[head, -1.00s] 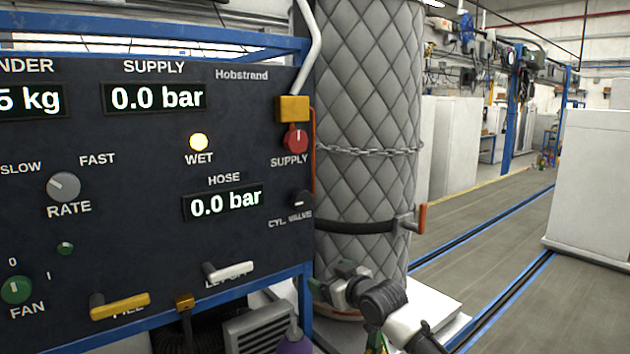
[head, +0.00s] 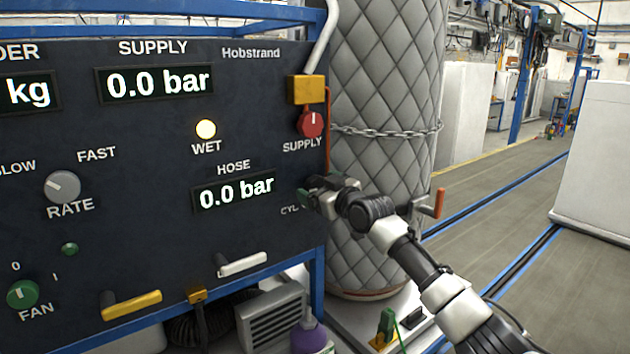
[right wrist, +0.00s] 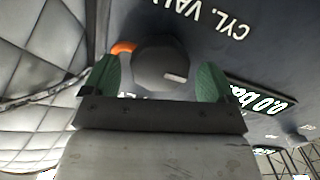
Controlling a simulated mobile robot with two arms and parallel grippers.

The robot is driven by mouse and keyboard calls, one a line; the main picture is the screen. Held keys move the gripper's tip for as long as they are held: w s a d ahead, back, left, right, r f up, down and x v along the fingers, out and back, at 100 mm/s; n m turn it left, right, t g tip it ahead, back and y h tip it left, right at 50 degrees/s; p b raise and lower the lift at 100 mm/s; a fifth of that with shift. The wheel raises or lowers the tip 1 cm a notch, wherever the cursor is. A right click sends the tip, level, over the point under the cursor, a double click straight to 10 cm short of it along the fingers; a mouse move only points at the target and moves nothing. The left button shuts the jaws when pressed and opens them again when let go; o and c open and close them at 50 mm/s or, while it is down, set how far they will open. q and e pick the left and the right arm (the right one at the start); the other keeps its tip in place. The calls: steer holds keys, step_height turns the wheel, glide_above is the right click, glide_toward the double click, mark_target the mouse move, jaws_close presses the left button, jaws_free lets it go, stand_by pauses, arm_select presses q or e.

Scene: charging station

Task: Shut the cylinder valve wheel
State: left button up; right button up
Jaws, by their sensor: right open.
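The cylinder valve wheel is a dark round knob (right wrist: 161,62) with a pale mark, beside the "CYL. VALVE" label in the right wrist view. In the head view it is hidden behind my right gripper (head: 312,195). My right gripper is at the right edge of the panel. In the right wrist view its green fingertips (right wrist: 160,82) stand open, one on each side of the knob. I cannot tell whether they touch it. My left gripper is not in view.
The dark panel (head: 130,135) carries a red supply knob (head: 311,124) above my right gripper. Below are a white lever (head: 242,264) and a yellow lever (head: 131,305). A quilted cylinder (head: 385,90) with a chain stands close on the right. Open floor lies further right.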

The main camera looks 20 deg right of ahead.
steer(key=shift+x, duration=0.9)
steer(key=c, duration=0.9)
